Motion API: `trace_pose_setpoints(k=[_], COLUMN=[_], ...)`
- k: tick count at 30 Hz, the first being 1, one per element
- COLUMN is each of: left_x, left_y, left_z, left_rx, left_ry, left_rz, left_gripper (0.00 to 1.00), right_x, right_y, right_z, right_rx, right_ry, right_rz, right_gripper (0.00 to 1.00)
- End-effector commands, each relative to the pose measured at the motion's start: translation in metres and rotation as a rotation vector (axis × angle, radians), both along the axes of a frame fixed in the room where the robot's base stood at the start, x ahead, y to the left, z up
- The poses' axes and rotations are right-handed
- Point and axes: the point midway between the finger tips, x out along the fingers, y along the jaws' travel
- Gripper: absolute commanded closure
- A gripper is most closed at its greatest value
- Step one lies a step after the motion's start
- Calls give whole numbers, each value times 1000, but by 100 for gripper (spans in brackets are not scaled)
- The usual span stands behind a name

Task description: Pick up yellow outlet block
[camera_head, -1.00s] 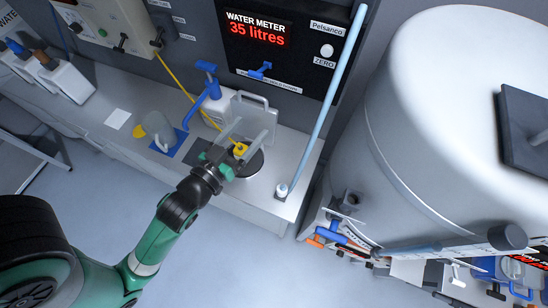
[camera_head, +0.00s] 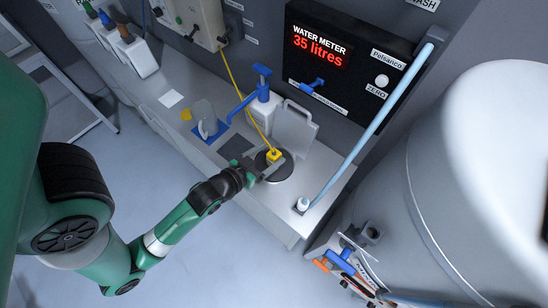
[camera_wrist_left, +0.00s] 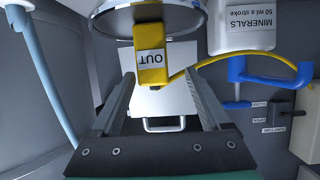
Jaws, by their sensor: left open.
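The yellow outlet block (camera_head: 273,155) sits by a round dark plate on the grey bench in the head view, with a yellow cable running up from it. In the left wrist view the block (camera_wrist_left: 151,62) shows its OUT label, upside down, and lies at the far end between my two fingers. My left gripper (camera_head: 263,167) is open, with its fingers reaching to the block from the left. In the wrist view the fingers (camera_wrist_left: 160,80) stand apart on either side; whether either touches the block I cannot tell. My right gripper is not in view.
A white bottle with a blue pump (camera_head: 261,108) and a grey panel with a handle (camera_head: 294,131) stand close behind the block. A grey jug (camera_head: 205,117) is left of it. A pale blue tube (camera_head: 370,125) rises at the right, near a large tank (camera_head: 475,190).

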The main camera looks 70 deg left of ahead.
Motion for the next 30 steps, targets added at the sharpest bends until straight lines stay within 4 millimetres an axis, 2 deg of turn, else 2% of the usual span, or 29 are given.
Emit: trace_pose_setpoints(k=[6, 9, 17, 30], left_x=[31, 40, 43, 42], left_y=[10, 16, 17, 17], left_z=[-14, -18, -20, -19], left_rx=[1, 1, 1, 1], left_ry=[-2, -2, -1, -1], left_rz=[0, 0, -1, -1], left_gripper=[20, 20, 22, 100], right_x=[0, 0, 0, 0], right_y=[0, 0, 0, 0], right_z=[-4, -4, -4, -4], right_rx=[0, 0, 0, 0], right_ry=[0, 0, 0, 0], right_rz=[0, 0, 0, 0], right_gripper=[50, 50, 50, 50])
